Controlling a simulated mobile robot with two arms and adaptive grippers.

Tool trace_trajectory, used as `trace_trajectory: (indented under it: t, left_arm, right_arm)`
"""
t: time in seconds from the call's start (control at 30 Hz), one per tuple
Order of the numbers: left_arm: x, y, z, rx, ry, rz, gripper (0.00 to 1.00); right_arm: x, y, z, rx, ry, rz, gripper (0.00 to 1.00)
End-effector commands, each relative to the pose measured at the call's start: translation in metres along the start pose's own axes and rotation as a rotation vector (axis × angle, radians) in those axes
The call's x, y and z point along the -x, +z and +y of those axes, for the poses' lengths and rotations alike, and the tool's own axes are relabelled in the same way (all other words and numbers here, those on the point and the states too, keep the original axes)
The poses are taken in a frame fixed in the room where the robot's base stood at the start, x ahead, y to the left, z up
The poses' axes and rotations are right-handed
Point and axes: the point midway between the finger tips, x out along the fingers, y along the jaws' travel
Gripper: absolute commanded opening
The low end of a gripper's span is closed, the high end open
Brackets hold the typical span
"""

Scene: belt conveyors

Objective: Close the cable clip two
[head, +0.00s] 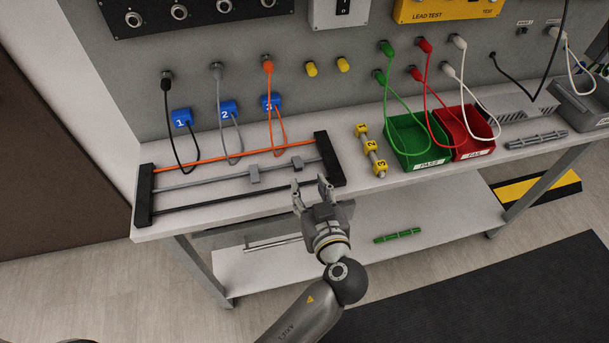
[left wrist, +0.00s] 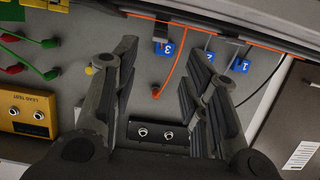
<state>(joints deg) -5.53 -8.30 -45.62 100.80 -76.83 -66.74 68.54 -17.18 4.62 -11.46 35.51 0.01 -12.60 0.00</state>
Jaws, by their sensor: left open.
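My left gripper (head: 311,186) is open and empty by the rack's front right end. The left wrist view shows its spread fingers (left wrist: 164,60), with tag 2 (left wrist: 207,57) partly behind one finger. My right gripper is not in view.
Yellow numbered blocks (head: 372,147) stand on a rod right of the rack. Green (head: 420,160) and red (head: 474,150) bins sit further right. Plugged cables hang in front of the panel. The lower shelf (head: 440,215) holds a green part (head: 397,236).

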Motion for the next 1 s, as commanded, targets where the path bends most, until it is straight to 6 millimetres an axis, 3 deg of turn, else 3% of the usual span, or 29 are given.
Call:
trace_trajectory:
  t: [0.1, 0.23, 0.67, 0.77, 1.0]
  left_arm:
    - [0.019, 0.001, 0.000, 0.000, 0.001, -0.001, 0.41]
    - [0.030, 0.000, 0.000, -0.001, 0.000, 0.000, 0.41]
    - [0.032, 0.003, -0.004, -0.005, -0.006, -0.013, 0.41]
    - [0.026, 0.018, -0.021, -0.027, -0.030, -0.079, 0.41]
    - [0.017, 0.095, -0.106, -0.149, -0.079, -0.439, 0.41]
  right_arm:
    - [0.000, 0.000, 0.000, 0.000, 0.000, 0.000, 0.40]
    - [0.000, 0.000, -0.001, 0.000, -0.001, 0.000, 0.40]
    - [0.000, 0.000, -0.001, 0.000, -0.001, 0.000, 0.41]
    - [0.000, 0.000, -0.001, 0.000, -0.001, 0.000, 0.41]
    - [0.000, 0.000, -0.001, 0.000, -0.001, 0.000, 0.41]
